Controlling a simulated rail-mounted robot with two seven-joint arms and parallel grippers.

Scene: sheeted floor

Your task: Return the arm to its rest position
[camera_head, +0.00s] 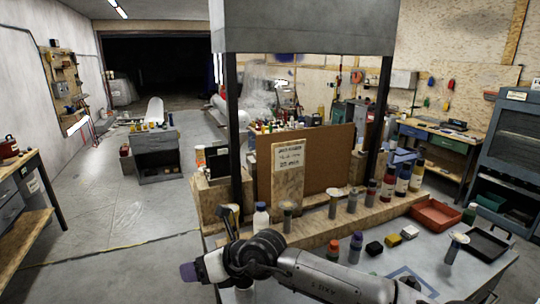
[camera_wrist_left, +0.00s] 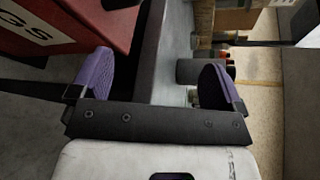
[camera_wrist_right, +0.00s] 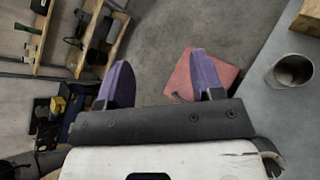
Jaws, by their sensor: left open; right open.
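My right arm (camera_head: 325,277) crosses the bottom of the head view, over the near edge of the workbench. Its gripper (camera_head: 191,271), with purple fingertips, points left at the arm's end. In the right wrist view the right gripper (camera_wrist_right: 163,80) has its two purple fingers wide apart, with nothing between them. In the left wrist view the left gripper (camera_wrist_left: 157,80) is also open and empty. I cannot make out the left gripper in the head view.
The workbench holds several bottles, a red tray (camera_head: 436,214) and a black tray (camera_head: 487,244). A brown board (camera_head: 335,165) stands at its back. A red box (camera_wrist_left: 75,22) is close to the left gripper. A metal cup (camera_wrist_right: 291,70) shows right of the right gripper. Open floor (camera_head: 110,208) lies left.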

